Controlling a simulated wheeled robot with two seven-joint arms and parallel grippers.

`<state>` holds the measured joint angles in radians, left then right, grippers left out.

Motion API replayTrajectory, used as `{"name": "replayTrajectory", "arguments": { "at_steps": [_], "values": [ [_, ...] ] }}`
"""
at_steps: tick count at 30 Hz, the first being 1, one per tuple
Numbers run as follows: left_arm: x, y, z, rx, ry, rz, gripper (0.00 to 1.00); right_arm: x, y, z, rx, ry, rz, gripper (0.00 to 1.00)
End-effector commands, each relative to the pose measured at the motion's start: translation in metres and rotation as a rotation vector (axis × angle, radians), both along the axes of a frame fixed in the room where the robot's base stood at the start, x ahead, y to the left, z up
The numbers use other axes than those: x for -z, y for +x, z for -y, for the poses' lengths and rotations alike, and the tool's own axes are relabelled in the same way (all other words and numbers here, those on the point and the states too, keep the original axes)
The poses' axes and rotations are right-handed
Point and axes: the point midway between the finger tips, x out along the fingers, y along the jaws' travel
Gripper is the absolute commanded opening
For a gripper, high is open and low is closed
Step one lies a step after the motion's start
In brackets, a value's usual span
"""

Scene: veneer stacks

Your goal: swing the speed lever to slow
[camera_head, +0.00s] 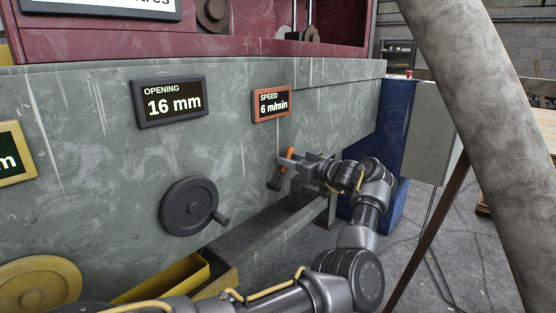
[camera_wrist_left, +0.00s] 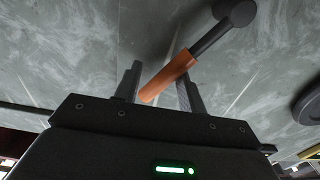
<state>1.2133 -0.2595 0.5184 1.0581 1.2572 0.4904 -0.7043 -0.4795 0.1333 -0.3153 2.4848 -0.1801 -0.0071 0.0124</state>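The speed lever has an orange grip (camera_head: 288,153) and a dark arm running down to a pivot low on the grey machine face. Its grip points up and slightly right in the head view. My left gripper (camera_head: 292,161) is at the lever. In the left wrist view, the orange grip (camera_wrist_left: 168,79) lies slantwise between the two fingers of my left gripper (camera_wrist_left: 158,80), which stand apart with some gap showing. The speed display (camera_head: 271,104), framed in orange, reads 6 m/min. My right gripper is not in view.
An opening display (camera_head: 169,101) reads 16 mm. A dark handwheel (camera_head: 189,205) with a crank knob is left of the lever, and a yellow wheel (camera_head: 38,286) is lower left. A blue cabinet (camera_head: 396,112) stands behind my left arm, at the machine's right end.

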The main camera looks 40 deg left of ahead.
Motion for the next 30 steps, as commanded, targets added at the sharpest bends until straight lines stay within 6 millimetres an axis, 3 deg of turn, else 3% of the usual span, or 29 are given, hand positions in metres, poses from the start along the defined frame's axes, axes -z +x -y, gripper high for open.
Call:
{"name": "replayTrajectory", "arguments": {
  "at_steps": [18, 30],
  "values": [
    [-0.001, 0.003, 0.062, 0.003, 0.0, 0.0, 0.4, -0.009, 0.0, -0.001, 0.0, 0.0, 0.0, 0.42],
    [-0.001, 0.002, 0.071, 0.001, 0.001, 0.001, 0.4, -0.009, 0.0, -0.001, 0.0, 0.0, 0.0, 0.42]
  ]
}}
